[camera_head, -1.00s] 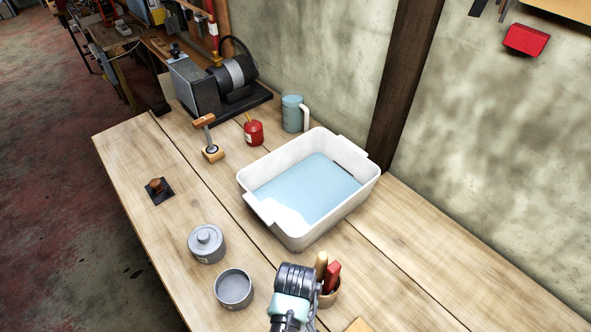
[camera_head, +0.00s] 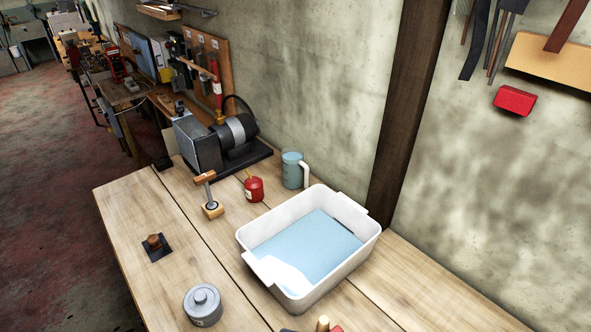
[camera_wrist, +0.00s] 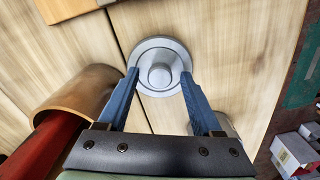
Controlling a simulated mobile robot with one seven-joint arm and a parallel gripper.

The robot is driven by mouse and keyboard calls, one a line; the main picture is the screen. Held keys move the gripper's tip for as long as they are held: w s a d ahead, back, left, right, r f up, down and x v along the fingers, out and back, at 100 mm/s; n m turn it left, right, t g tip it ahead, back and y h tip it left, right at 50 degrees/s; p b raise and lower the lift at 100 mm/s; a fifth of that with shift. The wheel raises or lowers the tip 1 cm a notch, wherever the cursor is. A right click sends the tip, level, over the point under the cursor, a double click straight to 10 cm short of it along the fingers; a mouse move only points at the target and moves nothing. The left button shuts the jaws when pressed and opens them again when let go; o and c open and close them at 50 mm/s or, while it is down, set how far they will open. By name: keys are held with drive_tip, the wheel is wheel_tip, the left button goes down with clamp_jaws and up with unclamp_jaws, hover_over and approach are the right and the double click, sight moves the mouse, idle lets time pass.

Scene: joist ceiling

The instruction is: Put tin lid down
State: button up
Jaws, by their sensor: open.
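A grey round tin with a knobbed lid (camera_head: 203,303) stands upright on the workbench at the lower left of the head view, its lid resting on top. In the wrist view the lid (camera_wrist: 160,48) and its round knob show from above. My gripper (camera_wrist: 160,75) is open, with its blue fingers reaching to either side of the knob in the picture. I cannot tell how far above the lid the fingertips are. Part of another grey tin (camera_wrist: 228,122) shows behind the right finger. My gripper is out of the head view.
A white basin of water (camera_head: 310,250) stands mid-bench. A blue mug (camera_head: 292,170), red oil can (camera_head: 254,189), wooden-handled tool (camera_head: 208,195) and bench grinder (camera_head: 215,145) are behind it. The bench's left front is mostly clear.

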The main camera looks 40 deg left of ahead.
wheel_tip(320, 180, up, 12)
drive_tip(key=b, duration=0.1)
drive_tip(key=shift+w, duration=0.1)
drive_tip(key=w+r+m+t+y, duration=0.2)
drive_tip(key=w+r+t, duration=0.2)
drive_tip(key=w+r, duration=0.4)
drive_tip(key=w+d+r+m+t, duration=0.2)
drive_tip(key=w+r+t, duration=0.25)
drive_tip(key=r, duration=0.45)
drive_tip(key=w+d+r+m+t+y, duration=0.1)
drive_tip(key=w+d+r+m+t, duration=0.15)
drive_tip(key=w+r, duration=0.4)
drive_tip(key=w+d+r+m+t, duration=0.1)
drive_tip(key=w+r+t, duration=0.25)
drive_tip(key=r, duration=0.65)
drive_tip(key=s+d+r+m+t+h, duration=0.1)
drive_tip(key=s+d+r+t, duration=0.3)
drive_tip(key=r, duration=0.6)
drive_tip(key=s+d+r+m+t+h, duration=0.1)
drive_tip(key=s+d+r+m+t, duration=0.2)
drive_tip(key=r, duration=0.7)
drive_tip(key=s+d+r+m+t+h, duration=0.1)
drive_tip(key=s+d+r+t, duration=0.4)
drive_tip(key=r, duration=0.5)
drive_tip(key=shift+s+d+r+m+t, duration=0.2)
drive_tip(key=shift+s+m+t, duration=0.25)
drive_tip(key=shift+s+m, duration=0.15)
